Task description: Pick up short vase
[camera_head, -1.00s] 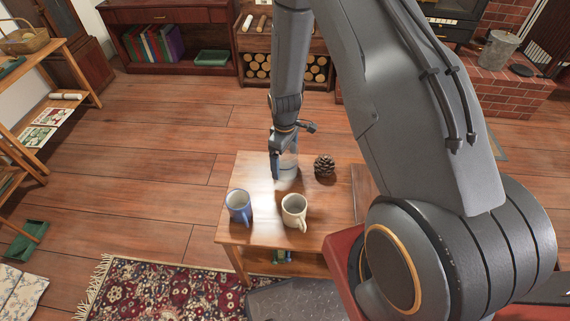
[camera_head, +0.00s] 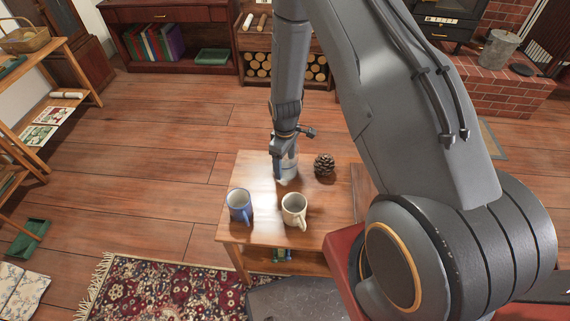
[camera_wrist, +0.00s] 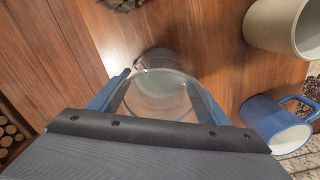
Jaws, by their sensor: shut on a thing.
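The short vase (camera_wrist: 160,92) is clear glass with a round rim. It shows between the two fingers of my gripper (camera_wrist: 158,95) in the wrist view. My gripper is shut on it. In the head view my gripper (camera_head: 284,172) is at the back of the small wooden table (camera_head: 262,232). The vase there (camera_head: 290,167) is partly hidden by the fingers. I cannot tell whether its base touches the tabletop.
A blue mug (camera_head: 239,207) and a cream mug (camera_head: 294,210) stand in front of my gripper. A pinecone (camera_head: 324,165) lies to its right. A patterned rug (camera_head: 165,288) is on the floor in front. A wooden shelf (camera_head: 50,75) stands at the left.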

